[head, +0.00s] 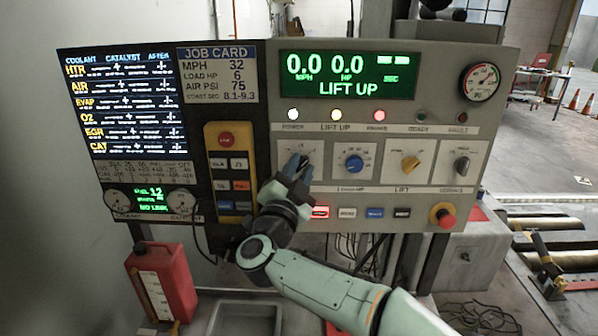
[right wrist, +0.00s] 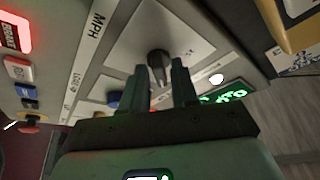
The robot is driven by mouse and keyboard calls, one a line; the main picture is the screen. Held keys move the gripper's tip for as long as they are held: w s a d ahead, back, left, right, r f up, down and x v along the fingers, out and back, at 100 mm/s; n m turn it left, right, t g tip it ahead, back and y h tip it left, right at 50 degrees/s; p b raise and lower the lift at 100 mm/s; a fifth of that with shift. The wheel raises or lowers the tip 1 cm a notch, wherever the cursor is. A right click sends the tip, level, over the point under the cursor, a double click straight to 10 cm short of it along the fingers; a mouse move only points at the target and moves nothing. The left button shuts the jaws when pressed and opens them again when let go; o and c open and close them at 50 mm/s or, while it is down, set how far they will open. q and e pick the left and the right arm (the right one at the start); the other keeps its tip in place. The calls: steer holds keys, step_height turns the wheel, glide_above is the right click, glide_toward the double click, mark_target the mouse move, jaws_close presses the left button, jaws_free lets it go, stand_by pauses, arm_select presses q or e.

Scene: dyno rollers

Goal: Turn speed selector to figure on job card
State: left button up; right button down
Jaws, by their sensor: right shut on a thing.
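The job card (head: 218,75) on the upper panel reads MPH 32, load HP 6 and air PSI 75. The speed selector is the leftmost knob of the row, mostly hidden behind my right gripper (head: 299,168) in the head view. In the right wrist view it is a dark knob (right wrist: 158,62) on a pale plate beside the MPH label (right wrist: 97,22). My right gripper's fingers (right wrist: 160,85) stand on either side of it, shut on the knob. Its pointer and scale figures are not readable. My left gripper is out of view.
To the right sit a blue knob (head: 353,163), a yellow knob (head: 410,162) and a grey knob (head: 462,165). A red emergency button (head: 443,214) and several small buttons lie below. The green display (head: 348,73) shows 0.0 MPH and LIFT UP. A red jug (head: 160,280) stands lower left.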

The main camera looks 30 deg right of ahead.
steer(key=shift+m, duration=0.5)
steer(key=c, duration=1.2)
jaws_free()
steer(key=shift+o, duration=0.2)
steer(key=shift+s+a, duration=0.1)
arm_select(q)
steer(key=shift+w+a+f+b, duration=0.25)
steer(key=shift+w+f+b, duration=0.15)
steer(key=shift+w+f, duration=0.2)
arm_select(e)
steer(key=v, duration=1.3)
steer(key=shift+a+r, duration=0.15)
steer(key=shift+r, duration=0.05)
steer(key=shift+g, duration=0.3)
